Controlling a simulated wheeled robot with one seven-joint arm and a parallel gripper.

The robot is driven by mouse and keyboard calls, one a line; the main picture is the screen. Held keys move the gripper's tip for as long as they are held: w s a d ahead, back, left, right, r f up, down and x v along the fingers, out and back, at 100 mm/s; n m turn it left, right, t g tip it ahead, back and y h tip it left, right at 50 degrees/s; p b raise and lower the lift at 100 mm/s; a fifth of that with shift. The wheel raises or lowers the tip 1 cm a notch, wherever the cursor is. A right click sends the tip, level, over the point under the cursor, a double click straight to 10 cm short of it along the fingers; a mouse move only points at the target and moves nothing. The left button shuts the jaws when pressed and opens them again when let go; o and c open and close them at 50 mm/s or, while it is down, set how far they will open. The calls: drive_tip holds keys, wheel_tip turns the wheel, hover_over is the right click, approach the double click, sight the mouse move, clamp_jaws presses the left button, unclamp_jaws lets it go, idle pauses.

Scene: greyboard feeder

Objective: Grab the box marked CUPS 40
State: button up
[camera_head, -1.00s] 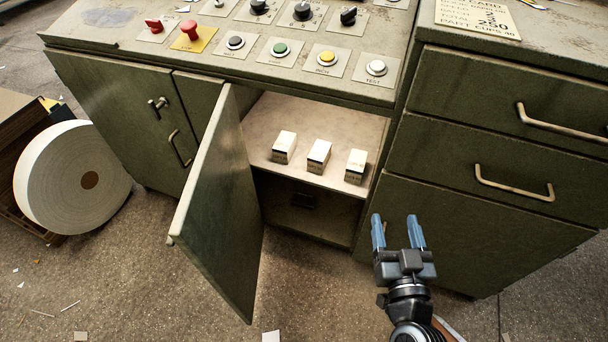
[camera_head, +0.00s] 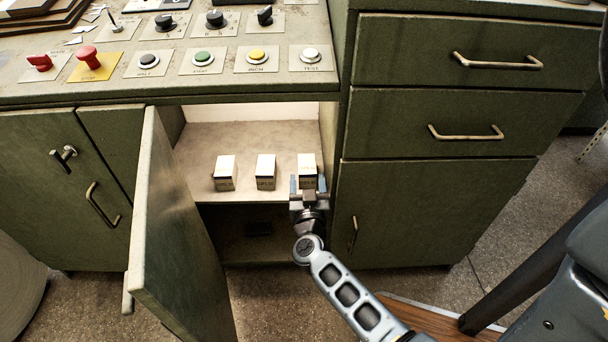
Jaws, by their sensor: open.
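Three small white boxes with dark printed bands stand in a row on the shelf of the open cabinet: a left box (camera_head: 225,172), a middle box (camera_head: 265,171) and a right box (camera_head: 307,165). Their print is too small to read, so I cannot tell which is marked CUPS 40. My gripper (camera_head: 308,182) is open at the front of the right box, with one blue finger at each side of it. The lower front of that box is partly hidden by the gripper, and I cannot tell whether the fingers touch it.
The shelf (camera_head: 235,137) has bare room behind the boxes. The open cabinet door (camera_head: 172,225) stands out at the left. A drawer unit (camera_head: 440,120) with metal handles is close on the right. A control panel with buttons (camera_head: 203,58) overhangs the opening.

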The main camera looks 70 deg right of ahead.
sight(306, 161)
drive_tip(key=b+x, duration=0.3)
drive_tip(key=x, duration=0.5)
drive_tip(key=shift+d, duration=0.25)
drive_tip(key=c, duration=0.8)
